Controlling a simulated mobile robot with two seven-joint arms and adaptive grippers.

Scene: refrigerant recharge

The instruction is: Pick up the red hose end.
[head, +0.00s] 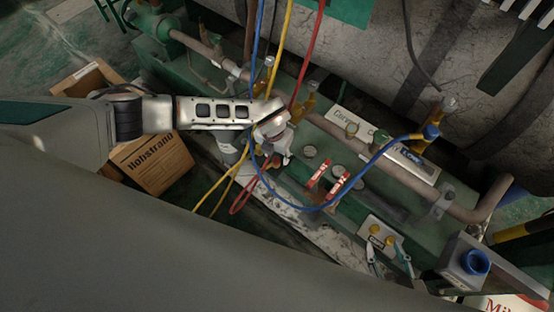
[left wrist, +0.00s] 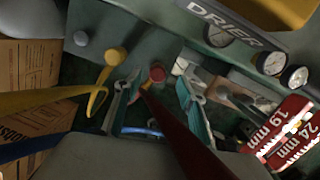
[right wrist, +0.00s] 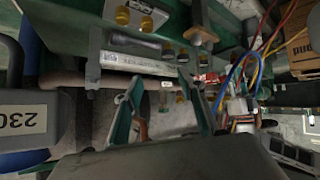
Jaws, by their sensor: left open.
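The red hose (head: 305,60) hangs from the top of the head view, passes by my left gripper (head: 284,157) and shows as a loop below it. In the left wrist view, the round red hose end (left wrist: 157,73) shows between the two teal fingers of my left gripper (left wrist: 158,103). The fingers are apart, with a gap on both sides of it. The red hose runs from there toward the bottom right. My right gripper (right wrist: 163,98) is open and empty; its fingertips also show low in the head view (head: 387,256).
A yellow hose (head: 283,40) and a blue hose (head: 257,50) hang beside the red one. The blue hose ends at a valve on the right. Red tags (head: 338,183) lie on the green unit. A cardboard box (head: 150,165) stands left, under my left arm.

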